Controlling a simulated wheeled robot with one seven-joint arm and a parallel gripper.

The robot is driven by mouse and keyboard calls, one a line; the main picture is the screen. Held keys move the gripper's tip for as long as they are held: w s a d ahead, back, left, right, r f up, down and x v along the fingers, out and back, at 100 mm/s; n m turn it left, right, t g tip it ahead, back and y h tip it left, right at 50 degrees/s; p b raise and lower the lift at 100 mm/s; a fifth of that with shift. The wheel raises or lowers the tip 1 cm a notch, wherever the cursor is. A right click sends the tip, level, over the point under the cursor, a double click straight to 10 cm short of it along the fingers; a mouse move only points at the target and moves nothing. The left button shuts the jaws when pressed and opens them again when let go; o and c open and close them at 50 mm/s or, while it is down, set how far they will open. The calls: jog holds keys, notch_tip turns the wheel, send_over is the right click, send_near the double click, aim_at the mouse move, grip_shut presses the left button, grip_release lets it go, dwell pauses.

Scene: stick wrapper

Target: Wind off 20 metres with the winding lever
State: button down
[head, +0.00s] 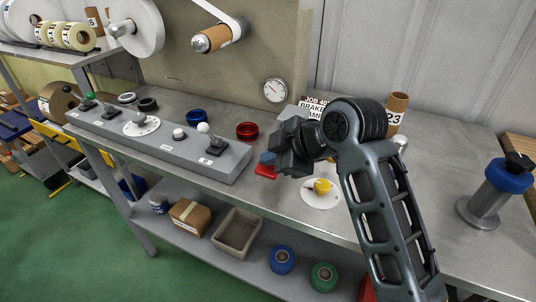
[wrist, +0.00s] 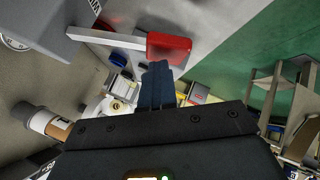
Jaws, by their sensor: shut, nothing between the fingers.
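My gripper (head: 267,158) is shut and empty, its blue fingers together, above the bench just right of the grey control console (head: 160,143). In the wrist view the shut fingertips (wrist: 157,66) appear close to a red block-like grip (wrist: 168,47) at the end of a pale bar; I cannot tell whether they touch. The red grip (head: 265,171) also shows just below the fingers in the head view. The console carries a white-knobbed lever (head: 204,128), a green-knobbed lever (head: 89,96) and a white dial (head: 141,124). No readable label marks which is the winding lever.
A round gauge (head: 275,90) is on the back panel. A white plate (head: 321,198) with a yellow item lies right of my gripper. Red (head: 247,130) and blue (head: 197,117) rings lie behind the console. A blue-topped post (head: 508,178) stands at the right.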

dwell(0.4)
jog(key=shift+r+p, duration=1.8)
jog(key=shift+r, duration=0.35)
notch_tip(320, 180, up, 5)
jog(key=p, duration=0.4)
dwell(1.5)
